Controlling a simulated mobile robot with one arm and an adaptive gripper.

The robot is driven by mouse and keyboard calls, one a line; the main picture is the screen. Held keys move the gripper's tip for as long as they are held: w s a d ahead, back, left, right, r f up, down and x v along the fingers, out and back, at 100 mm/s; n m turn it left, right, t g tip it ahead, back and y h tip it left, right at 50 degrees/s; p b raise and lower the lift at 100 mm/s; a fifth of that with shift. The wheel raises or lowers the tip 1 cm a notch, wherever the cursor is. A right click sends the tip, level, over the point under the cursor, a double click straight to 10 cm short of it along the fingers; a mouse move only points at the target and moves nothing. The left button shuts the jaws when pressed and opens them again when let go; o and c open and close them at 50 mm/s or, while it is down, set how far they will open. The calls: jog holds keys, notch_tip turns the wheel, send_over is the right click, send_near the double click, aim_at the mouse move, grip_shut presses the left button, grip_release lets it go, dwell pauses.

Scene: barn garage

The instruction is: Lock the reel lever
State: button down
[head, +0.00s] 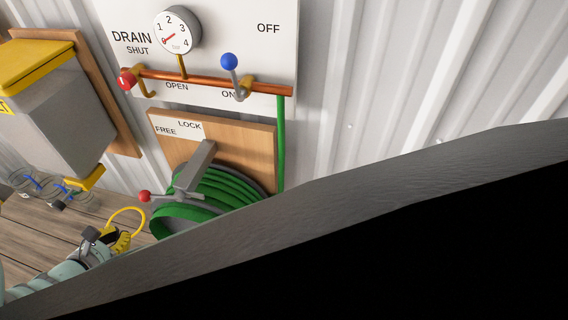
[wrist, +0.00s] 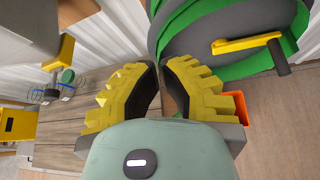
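The reel lever (head: 160,197) is a thin grey bar with a red knob (head: 145,196) in the head view. It points left from the reel's grey bracket, on the FREE side of the FREE/LOCK label (head: 178,128). The hose reel (head: 215,187), wound with green hose, is mounted on a wooden board; it also shows at the top right in the wrist view (wrist: 205,30). My gripper (wrist: 160,66) has yellow ridged fingers with dark pads. A narrow gap shows between its tips, with nothing held. In the head view it is low left, below the knob and apart from it. The wrist view does not show the knob.
A yellow crank (wrist: 245,44) with a dark handle sticks out from the reel. A copper pipe (head: 210,82) with red and blue knobbed valves and a gauge (head: 177,30) runs above. A grey box (head: 55,110) hangs left. A dark sloping mass blocks the head view's lower right.

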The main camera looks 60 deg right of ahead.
jog(key=b+x, duration=0.4)
jog(key=x, duration=0.6)
jog(key=shift+s+d+r+p, duration=0.15)
jog(key=shift+r+p, duration=0.55)
jog(key=shift+p, duration=0.15)
jog(key=shift+s+d+r+p, duration=0.1)
jog(key=shift+r+p, duration=0.65)
jog(key=shift+p, duration=0.05)
jog(key=shift+s+d+r+p, duration=0.15)
jog(key=shift+r+p, duration=0.55)
jog(key=shift+p, duration=0.15)
jog(key=shift+r, duration=0.25)
